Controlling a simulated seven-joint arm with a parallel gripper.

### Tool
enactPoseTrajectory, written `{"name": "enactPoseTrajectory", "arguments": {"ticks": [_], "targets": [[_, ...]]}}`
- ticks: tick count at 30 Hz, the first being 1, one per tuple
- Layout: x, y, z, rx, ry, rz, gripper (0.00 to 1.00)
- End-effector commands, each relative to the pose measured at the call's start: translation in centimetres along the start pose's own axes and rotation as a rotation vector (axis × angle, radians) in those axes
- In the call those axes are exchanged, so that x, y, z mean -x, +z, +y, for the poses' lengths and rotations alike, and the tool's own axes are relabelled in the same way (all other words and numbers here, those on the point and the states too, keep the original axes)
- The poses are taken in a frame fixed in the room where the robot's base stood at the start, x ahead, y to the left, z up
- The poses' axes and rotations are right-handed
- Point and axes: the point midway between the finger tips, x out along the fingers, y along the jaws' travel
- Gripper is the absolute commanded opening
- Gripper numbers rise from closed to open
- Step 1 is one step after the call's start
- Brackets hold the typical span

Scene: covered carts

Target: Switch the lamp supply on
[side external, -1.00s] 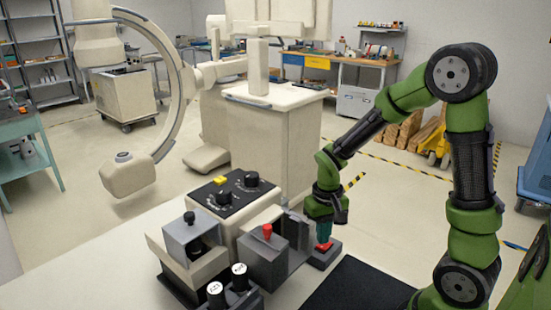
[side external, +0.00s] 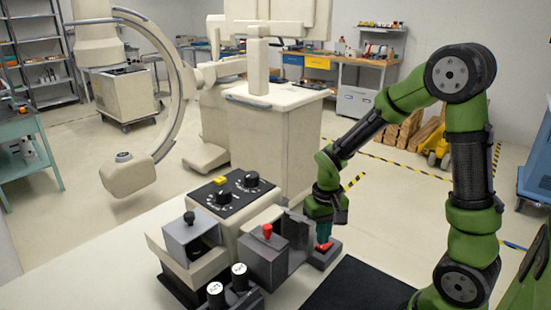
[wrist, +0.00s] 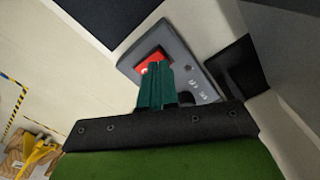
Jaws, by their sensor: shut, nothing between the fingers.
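My gripper (side external: 324,231) points down over a small grey switch box with a red rocker (side external: 326,246) on the work table. In the wrist view the shut teal fingers (wrist: 156,84) sit at the near edge of the red rocker (wrist: 152,62), partly covering it. The grey switch box (wrist: 187,58) carries small white markings that I cannot read. The fingertips are at the rocker or just above it; I cannot tell whether they touch. Nothing is held.
Left of the switch box stand a grey box with a red-topped lever (side external: 267,232), a console with two black knobs and a yellow button (side external: 220,180), and two white-topped knobs (side external: 238,269). A black mat (side external: 355,288) lies to the right.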

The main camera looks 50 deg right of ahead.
Motion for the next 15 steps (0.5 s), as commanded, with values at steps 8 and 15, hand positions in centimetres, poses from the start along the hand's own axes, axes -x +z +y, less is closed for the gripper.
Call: {"name": "enactPoseTrajectory", "arguments": {"ticks": [8,15], "targets": [[-0.46,0.02,0.01,0.000,0.000,-0.001,0.00],[-0.83,0.02,0.01,0.000,0.000,-0.001,0.00]]}}
